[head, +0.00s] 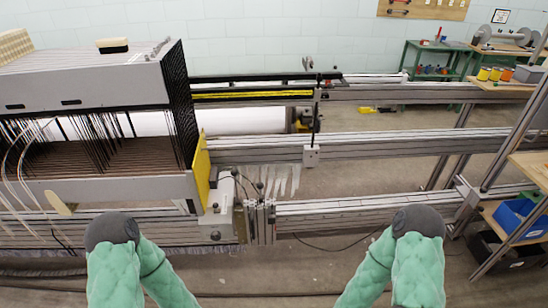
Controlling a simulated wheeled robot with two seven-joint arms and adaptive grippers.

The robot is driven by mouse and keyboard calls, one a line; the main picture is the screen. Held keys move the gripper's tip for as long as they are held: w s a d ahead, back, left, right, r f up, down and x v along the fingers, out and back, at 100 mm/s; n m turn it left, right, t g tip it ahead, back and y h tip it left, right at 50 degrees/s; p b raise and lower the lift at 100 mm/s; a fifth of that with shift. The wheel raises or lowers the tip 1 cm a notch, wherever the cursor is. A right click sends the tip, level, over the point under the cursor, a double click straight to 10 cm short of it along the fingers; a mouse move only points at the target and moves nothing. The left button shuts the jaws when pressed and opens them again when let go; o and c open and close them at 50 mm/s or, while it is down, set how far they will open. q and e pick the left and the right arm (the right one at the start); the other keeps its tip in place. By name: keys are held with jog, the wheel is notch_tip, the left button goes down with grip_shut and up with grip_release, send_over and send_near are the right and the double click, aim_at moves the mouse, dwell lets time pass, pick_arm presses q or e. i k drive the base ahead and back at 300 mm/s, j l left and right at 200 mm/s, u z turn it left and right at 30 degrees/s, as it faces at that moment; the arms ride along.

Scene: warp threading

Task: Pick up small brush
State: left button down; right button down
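A small block with a cream top and a dark underside (112,45), which looks like the small brush, lies on top of the grey upper housing of the loom (85,85) at the upper left. Nothing touches it from above. My two arms show only as teal padded links with dark grey rounded joints at the bottom of the head view, one left of centre and one right. Both are well in front of and below the brush. Neither gripper is in view, so whether they hold anything does not show.
Metal rails (400,145) run across to the right of the loom. A yellow plate (201,172) stands at the loom's side. A cream ribbed block (15,46) sits at the far left. Blue bins (519,218) are at the right, and a green workbench (435,62) stands behind.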

aim_at(119, 45)
jog(key=j+z, duration=0.3)
jog(key=j, duration=1.05)
